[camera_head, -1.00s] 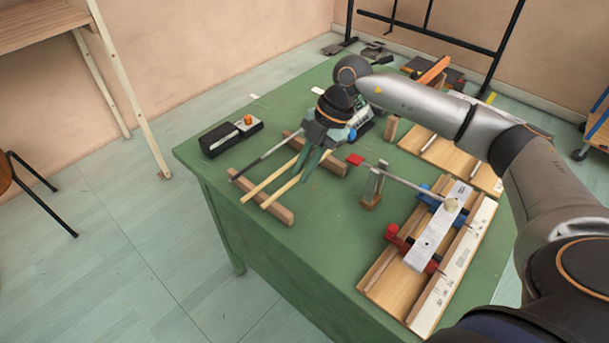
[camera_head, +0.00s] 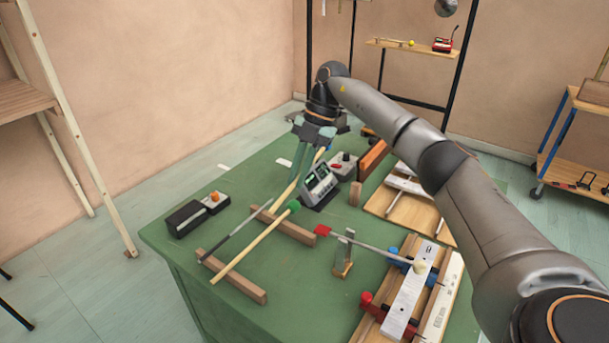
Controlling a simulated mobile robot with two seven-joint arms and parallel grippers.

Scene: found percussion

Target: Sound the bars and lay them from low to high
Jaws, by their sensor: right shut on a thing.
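My right gripper (camera_head: 300,172) has green fingers and is shut on a pale wooden stick (camera_head: 283,196), held tilted above the far side of the green table (camera_head: 285,270). Its ends are partly hidden. A green-headed mallet (camera_head: 255,241) and a thin grey rod (camera_head: 237,231) lie across two wooden rests (camera_head: 231,277). A pale grey bar (camera_head: 408,300) lies on a wooden board at the right, beside blue and red supports. A red-ended grey rod with a pale ball (camera_head: 372,249) leans over it from a small stand (camera_head: 343,262). My left gripper is out of view.
A device with a display (camera_head: 319,181) stands close right of the gripper. A black box (camera_head: 186,219) with an orange-knobbed part sits at the left. A second wooden board (camera_head: 408,212) with light bars lies behind. The table's middle front is clear.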

